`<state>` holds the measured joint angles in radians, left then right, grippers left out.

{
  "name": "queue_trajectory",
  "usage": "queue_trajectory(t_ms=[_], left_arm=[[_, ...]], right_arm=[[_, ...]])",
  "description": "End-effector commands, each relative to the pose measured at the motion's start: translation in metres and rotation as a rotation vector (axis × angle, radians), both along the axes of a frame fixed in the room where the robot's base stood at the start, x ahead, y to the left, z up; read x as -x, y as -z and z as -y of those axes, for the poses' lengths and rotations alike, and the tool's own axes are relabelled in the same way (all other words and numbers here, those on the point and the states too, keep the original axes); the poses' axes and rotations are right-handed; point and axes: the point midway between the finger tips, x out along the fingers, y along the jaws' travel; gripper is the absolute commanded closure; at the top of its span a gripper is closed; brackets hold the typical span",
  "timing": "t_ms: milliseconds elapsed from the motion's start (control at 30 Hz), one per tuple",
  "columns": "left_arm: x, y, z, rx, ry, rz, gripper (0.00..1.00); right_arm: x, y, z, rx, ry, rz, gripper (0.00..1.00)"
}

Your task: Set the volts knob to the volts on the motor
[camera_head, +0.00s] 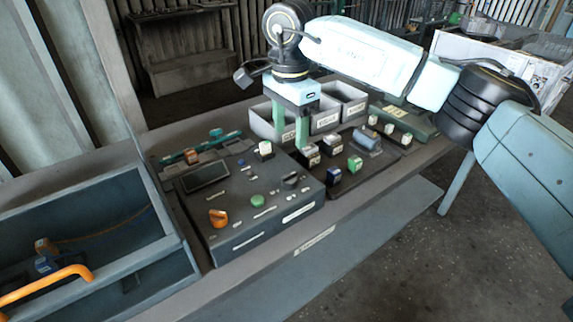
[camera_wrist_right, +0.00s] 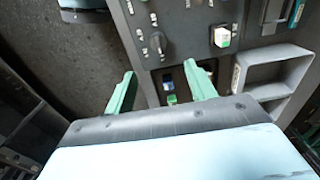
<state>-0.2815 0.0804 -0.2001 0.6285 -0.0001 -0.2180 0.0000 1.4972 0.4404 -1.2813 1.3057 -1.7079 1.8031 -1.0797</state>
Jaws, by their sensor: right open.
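The dark control box (camera_head: 240,240) stands on the bench with a screen, an orange knob (camera_head: 218,217), a green button (camera_head: 257,201) and a black knob (camera_head: 291,180). The black knob (camera_wrist_right: 158,43) also shows in the right wrist view, ringed by small white labels too small to read. Which knob is for volts cannot be read. A blue-grey cylinder (camera_head: 367,138), perhaps the motor, lies right of the box; no rating is legible. My right gripper (camera_head: 291,140) is open and empty, above and behind the black knob. My left gripper is out of view.
Several small blocks (camera_head: 334,175) sit on a dark board right of the box. Grey labelled bins (camera_head: 265,122) stand behind. A white cube (camera_head: 265,149) sits at the box's back edge. An open blue-grey crate (camera_head: 130,262) with an orange handle (camera_head: 50,284) is at left.

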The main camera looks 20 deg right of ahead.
Motion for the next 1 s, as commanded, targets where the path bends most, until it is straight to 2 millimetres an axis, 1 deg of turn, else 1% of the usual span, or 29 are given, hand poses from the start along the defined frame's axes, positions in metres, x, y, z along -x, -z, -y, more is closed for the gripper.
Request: queue_trajectory(t_ms=[33,100,200,333,500,600,667,967,1000], left_arm=[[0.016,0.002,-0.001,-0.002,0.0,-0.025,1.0],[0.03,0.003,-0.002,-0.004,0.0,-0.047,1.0],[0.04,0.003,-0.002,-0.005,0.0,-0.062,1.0],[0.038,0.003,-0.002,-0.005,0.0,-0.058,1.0],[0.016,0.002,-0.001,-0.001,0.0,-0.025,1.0],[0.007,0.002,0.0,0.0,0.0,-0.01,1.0],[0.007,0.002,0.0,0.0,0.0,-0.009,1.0],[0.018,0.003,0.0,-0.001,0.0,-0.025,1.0],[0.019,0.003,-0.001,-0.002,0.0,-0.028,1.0]], right_arm=[[0.001,0.011,0.0,0.0,0.0,-0.004,0.45],[0.001,0.026,0.0,0.0,0.0,-0.005,0.45],[0.001,0.048,0.0,-0.001,0.0,-0.006,0.45],[0.001,0.075,0.0,-0.001,0.0,-0.005,0.45],[0.001,0.101,-0.001,-0.002,0.001,-0.002,0.45],[0.001,0.11,-0.001,-0.003,0.001,-0.001,0.45],[0.001,0.113,-0.001,-0.003,0.0,-0.001,0.45],[0.001,0.116,-0.001,-0.003,0.0,0.0,0.45],[0.001,0.116,-0.001,-0.003,0.0,0.0,0.46]])
